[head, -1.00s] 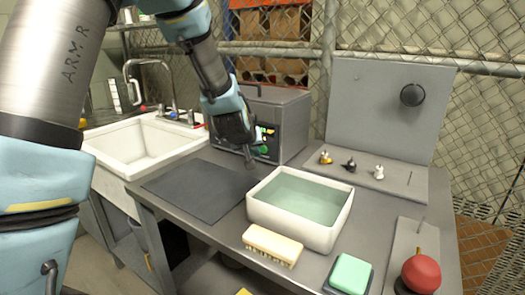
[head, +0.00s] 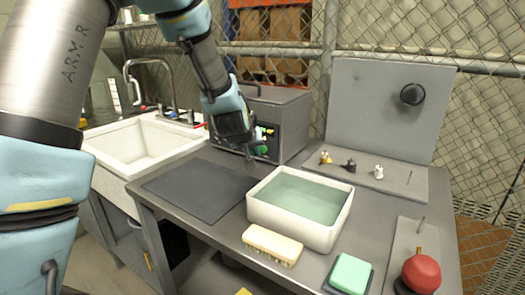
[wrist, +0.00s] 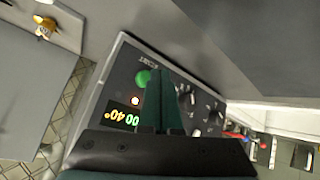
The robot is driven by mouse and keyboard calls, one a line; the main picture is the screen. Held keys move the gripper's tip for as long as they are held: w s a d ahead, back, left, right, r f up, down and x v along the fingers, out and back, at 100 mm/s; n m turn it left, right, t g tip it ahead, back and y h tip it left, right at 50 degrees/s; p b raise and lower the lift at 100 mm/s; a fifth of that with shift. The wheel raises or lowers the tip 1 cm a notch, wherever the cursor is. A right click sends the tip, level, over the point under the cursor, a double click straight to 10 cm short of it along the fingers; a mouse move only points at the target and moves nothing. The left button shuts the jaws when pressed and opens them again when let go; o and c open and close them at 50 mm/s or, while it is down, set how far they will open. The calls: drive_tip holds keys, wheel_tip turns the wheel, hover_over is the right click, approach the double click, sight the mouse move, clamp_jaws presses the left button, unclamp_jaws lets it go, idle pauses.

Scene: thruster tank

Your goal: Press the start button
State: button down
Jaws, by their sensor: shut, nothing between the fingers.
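The grey box machine (head: 278,110) stands at the back of the bench, with a dark control panel (wrist: 122,88) on its front. The panel has a round green button (wrist: 143,77), which also shows in the head view (head: 263,150), a lit display (wrist: 122,117) and several knobs. The green button is probably the start button. My gripper (head: 250,164) is shut and empty, pointing down in front of the panel. In the wrist view its fingers (wrist: 160,75) lie just beside the green button and cover part of the panel. I cannot tell whether they touch it.
A white basin of water (head: 300,222) stands right of my gripper, above a brush (head: 272,244). A dark mat (head: 200,190) lies left. A sink (head: 140,140) is at the left. Small fittings (head: 350,165), a green block (head: 350,274) and a red bulb (head: 421,273) are at the right.

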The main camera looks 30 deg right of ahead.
idle(0.7)
drive_tip(key=shift+w+d, duration=0.2)
drive_tip(key=shift+d, duration=0.15)
drive_tip(key=shift+w+d, duration=0.25)
drive_tip(key=shift+d, duration=0.15)
idle(0.7)
drive_tip(key=shift+s+a, duration=0.45)
drive_tip(key=shift+a, duration=0.3)
drive_tip(key=shift+s+a+b, duration=0.4)
drive_tip(key=shift+a+b, duration=0.05)
drive_tip(key=shift+a, duration=0.3)
drive_tip(key=shift+s+a+b, duration=0.4)
drive_tip(key=shift+s+a, duration=0.05)
drive_tip(key=shift+a, duration=0.25)
drive_tip(key=shift+s+a+b, duration=0.4)
drive_tip(key=shift+a+b, duration=0.05)
drive_tip(key=shift+a, duration=0.3)
